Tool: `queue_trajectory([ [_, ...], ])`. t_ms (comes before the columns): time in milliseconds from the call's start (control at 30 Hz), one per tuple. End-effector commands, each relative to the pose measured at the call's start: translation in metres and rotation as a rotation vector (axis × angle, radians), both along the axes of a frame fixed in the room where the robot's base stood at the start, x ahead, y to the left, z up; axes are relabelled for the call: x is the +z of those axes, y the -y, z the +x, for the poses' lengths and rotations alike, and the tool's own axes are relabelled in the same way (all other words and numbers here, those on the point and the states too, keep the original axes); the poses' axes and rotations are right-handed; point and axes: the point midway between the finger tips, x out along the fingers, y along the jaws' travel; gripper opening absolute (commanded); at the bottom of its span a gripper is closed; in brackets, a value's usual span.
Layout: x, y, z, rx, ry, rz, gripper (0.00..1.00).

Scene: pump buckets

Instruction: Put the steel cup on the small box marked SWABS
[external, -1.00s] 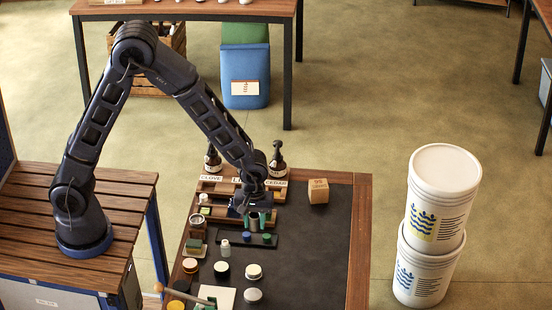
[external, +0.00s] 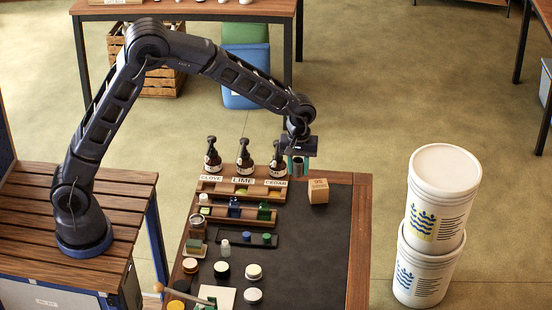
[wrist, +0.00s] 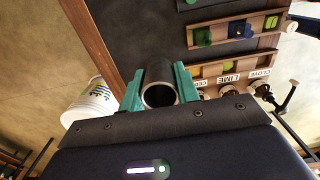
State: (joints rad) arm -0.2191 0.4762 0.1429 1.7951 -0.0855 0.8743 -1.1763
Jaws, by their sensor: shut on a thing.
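My gripper (external: 298,172) is shut on the steel cup (external: 298,167), holding it upright in the air above the far edge of the dark table, just up and left of the small box in the picture. In the wrist view the cup (wrist: 160,95) sits between the two green fingers, its round open rim facing the camera. The small tan box (external: 318,191) stands on the table's far right part with a bare top. Its printing is too small to read surely. The box does not show in the wrist view, where the cup and gripper block part of the table.
Pump bottles stand behind the CLOVE, LIME and CEDAR labels (external: 243,181), close left of my gripper. A rack (external: 220,213) with small bottles and several jars fill the table's left side. Stacked white buckets (external: 430,270) stand right.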

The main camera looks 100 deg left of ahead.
Motion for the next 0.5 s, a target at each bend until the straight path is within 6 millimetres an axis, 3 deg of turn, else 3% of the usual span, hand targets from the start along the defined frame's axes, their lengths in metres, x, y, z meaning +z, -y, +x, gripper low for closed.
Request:
queue_trajectory([
  [33,0.004,-0.023,0.011,0.006,0.002,0.001,0.09],
  [100,0.009,-0.05,0.024,0.006,0.002,0.001,0.09],
  [300,0.024,-0.118,0.049,0.0,0.003,0.001,0.09],
  [500,0.031,-0.156,0.059,-0.005,0.003,0.0,0.09],
])
